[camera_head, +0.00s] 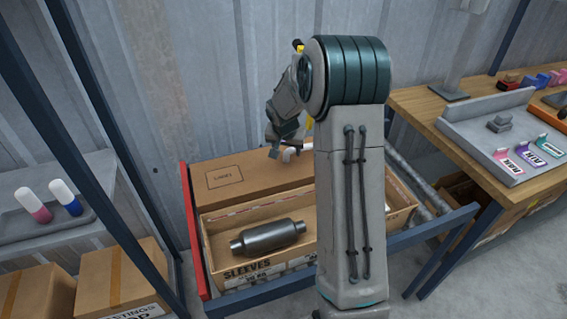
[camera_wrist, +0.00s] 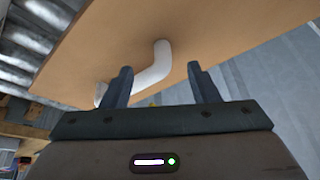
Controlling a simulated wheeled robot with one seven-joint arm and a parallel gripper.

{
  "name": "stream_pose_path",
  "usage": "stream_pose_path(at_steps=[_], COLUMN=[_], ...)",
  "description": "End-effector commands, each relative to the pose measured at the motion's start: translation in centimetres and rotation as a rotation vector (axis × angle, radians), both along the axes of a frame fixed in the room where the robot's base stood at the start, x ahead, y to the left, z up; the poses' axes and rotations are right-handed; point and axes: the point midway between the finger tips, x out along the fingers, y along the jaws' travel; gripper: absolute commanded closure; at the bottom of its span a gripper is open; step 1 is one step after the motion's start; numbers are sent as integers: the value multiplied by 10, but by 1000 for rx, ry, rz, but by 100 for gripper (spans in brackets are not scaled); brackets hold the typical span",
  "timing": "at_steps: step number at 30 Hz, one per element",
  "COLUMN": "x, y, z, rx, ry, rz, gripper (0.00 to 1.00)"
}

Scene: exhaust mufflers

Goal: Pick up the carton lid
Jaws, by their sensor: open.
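The carton lid (camera_head: 235,178) is a flat brown panel with a printed rectangle, at the back of the open carton (camera_head: 212,262) in the head view. It has a bent white handle, which shows by my gripper (camera_head: 280,140). In the wrist view the lid (camera_wrist: 105,45) fills the upper middle, with the white handle (camera_wrist: 158,68) standing out from it. My gripper (camera_wrist: 161,83) is open there. The handle shows between and beyond its fingers and runs behind the left finger. I cannot tell whether they touch. My arm hides the carton's right part in the head view.
A grey metal muffler (camera_head: 268,237) lies inside the carton. A blue frame (camera_head: 440,240) surrounds the carton, with a red edge (camera_head: 194,235) on its left. A wooden bench (camera_head: 430,105) stands at right, and a shelf with two capped bottles (camera_head: 52,204) at left.

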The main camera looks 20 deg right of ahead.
Motion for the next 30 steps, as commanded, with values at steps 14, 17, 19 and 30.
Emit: stream_pose_path(at_steps=[14,17,19,30], x=[9,9,9,9], y=[-7,-7,-7,-7], z=[-29,-29,-29,-29], rx=[0,0,0,0], ry=[0,0,0,0], rz=[-1,-1,-1,1], gripper=[46,62,82,100])
